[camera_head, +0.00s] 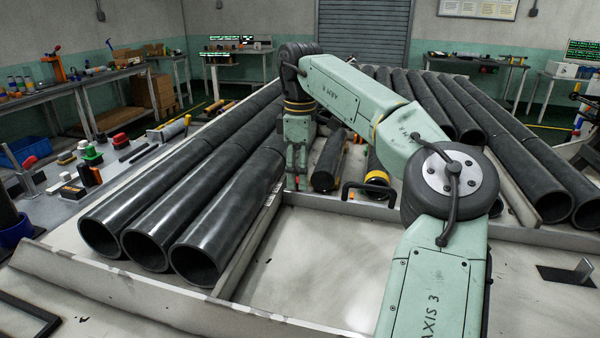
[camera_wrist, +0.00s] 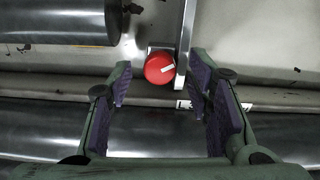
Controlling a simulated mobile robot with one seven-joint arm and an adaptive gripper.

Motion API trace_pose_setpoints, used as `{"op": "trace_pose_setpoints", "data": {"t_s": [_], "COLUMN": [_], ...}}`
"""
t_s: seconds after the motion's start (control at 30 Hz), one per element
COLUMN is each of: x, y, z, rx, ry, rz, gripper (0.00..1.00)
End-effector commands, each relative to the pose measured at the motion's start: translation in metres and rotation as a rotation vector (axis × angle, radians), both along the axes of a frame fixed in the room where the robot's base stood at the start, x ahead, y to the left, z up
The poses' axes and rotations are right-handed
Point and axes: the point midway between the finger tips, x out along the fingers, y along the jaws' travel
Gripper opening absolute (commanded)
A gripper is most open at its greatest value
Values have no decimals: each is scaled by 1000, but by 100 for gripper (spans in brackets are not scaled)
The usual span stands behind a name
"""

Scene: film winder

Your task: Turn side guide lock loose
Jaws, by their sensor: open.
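A round red knob (camera_wrist: 159,68) with a short white mark shows in the wrist view, at the upper middle. It is most likely the side guide lock. It sits beside a thin grey metal bar (camera_wrist: 185,45), on a pale metal surface. My gripper (camera_wrist: 160,74) is open, with one purple-padded finger on each side of the knob in the picture; I cannot tell how far it is above the knob. In the head view my gripper (camera_head: 297,170) points down beside the dark rollers at the middle. The knob cannot be made out there.
Long dark tubes (camera_head: 185,205) lie left of my gripper, and more tubes (camera_head: 480,125) lie at the right. A short roller with a yellow end (camera_head: 377,178) and a black handle (camera_head: 368,188) stand close by. The pale tray floor (camera_head: 325,260) in front is clear.

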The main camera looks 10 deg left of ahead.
Motion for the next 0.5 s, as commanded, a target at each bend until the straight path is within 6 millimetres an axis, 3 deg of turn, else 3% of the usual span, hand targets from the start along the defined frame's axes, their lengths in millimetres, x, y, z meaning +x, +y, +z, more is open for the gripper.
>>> {"op": "trace_pose_setpoints", "data": {"t_s": [0.37,0.5], "x": [0,0], "y": [0,0], "z": [-8,-8], "rx": [0,0], "ry": [-1,-1], "rz": [0,0], "gripper": [46,38]}}
